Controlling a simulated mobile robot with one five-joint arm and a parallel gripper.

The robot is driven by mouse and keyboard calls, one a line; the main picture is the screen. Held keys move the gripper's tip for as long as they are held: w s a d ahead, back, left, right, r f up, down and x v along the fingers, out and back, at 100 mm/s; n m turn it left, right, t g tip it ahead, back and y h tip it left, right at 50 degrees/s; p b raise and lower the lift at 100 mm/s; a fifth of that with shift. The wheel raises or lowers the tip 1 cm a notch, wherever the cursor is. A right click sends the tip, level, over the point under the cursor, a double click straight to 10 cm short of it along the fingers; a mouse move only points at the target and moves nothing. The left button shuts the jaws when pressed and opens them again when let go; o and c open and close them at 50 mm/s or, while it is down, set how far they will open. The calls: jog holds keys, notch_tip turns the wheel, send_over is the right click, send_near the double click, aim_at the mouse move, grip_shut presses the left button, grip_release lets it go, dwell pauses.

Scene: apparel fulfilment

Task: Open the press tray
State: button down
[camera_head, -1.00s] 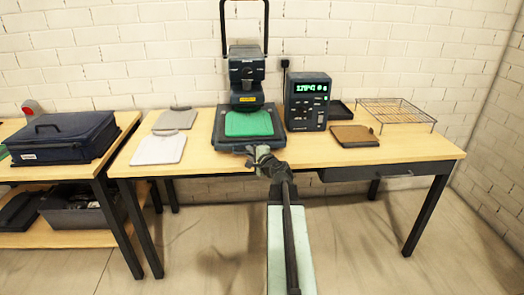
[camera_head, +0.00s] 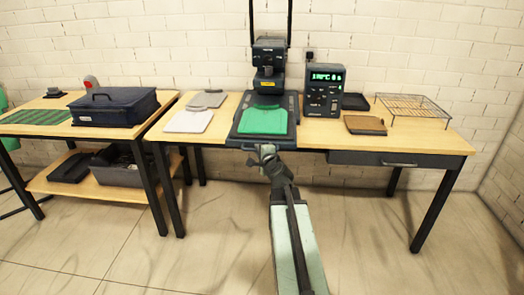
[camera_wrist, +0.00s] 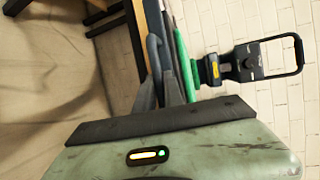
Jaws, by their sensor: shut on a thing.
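The press tray (camera_head: 236,137) is a dark flat tray with a green garment (camera_head: 263,121) on it. It sits out in front of the heat press (camera_head: 268,72), with its front edge at about the table's front edge. My gripper (camera_head: 267,153) is at the middle of that front edge, shut on the tray's front handle. The wrist view, turned on its side, shows my gripper (camera_wrist: 170,88) against the dark tray edge, with the green garment (camera_wrist: 184,66) and the press head (camera_wrist: 228,68) beyond. The fingertips largely hide the handle.
A control box (camera_head: 323,91) with a lit display stands right of the press. A brown folded item (camera_head: 364,125) and a wire rack (camera_head: 408,108) lie farther right. Pale folded garments (camera_head: 188,121) lie left. A navy case (camera_head: 113,106) sits on the side table. Floor in front is clear.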

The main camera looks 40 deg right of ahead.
jog(key=shift+s+a, duration=0.1)
jog(key=c, duration=1.5)
grip_release()
jog(key=shift+o, duration=0.2)
